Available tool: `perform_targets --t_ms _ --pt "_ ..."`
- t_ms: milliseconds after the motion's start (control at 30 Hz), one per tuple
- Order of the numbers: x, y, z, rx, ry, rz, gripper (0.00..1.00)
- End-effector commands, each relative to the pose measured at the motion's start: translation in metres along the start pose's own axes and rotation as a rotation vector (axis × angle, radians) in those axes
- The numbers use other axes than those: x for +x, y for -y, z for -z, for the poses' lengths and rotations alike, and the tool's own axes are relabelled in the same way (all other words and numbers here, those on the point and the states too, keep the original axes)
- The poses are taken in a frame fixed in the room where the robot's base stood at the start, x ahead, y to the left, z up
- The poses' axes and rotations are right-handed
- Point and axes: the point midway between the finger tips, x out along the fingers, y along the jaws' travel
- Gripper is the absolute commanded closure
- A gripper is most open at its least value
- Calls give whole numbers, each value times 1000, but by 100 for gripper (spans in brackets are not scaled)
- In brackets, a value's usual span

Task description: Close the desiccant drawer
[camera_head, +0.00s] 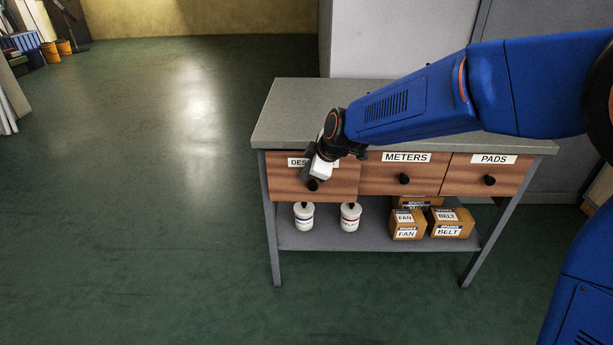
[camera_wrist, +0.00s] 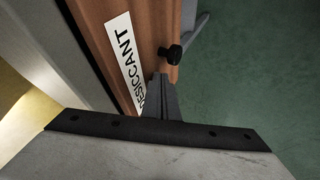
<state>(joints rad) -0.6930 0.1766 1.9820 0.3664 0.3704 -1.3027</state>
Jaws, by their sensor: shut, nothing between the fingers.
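The desiccant drawer (camera_head: 284,184) is the left wooden drawer of a grey workbench. Its front seems to stand a little proud of the drawers beside it. Its white label is partly hidden by my gripper (camera_head: 309,176) in the head view. In the wrist view the drawer front (camera_wrist: 149,27) carries the DESICCANT label and a black knob (camera_wrist: 170,52). My gripper (camera_wrist: 162,80) is shut and empty, its tips at the drawer front beside the knob. I cannot tell whether they touch it.
The METERS drawer (camera_head: 385,181) and PADS drawer (camera_head: 475,178) sit to the right. The bench top (camera_head: 300,105) is bare. Two white jars (camera_head: 304,217) and several cardboard boxes (camera_head: 407,224) stand on the lower shelf. The green floor in front and left is clear.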

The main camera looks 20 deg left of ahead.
Motion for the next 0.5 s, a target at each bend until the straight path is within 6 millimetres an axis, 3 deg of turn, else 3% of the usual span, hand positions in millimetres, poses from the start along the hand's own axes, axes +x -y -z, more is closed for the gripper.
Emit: perform_targets --t_ms 333,500 --pt "1 -2 0 0 1 1 100" --pt "10 -18 0 1 1 1 100"
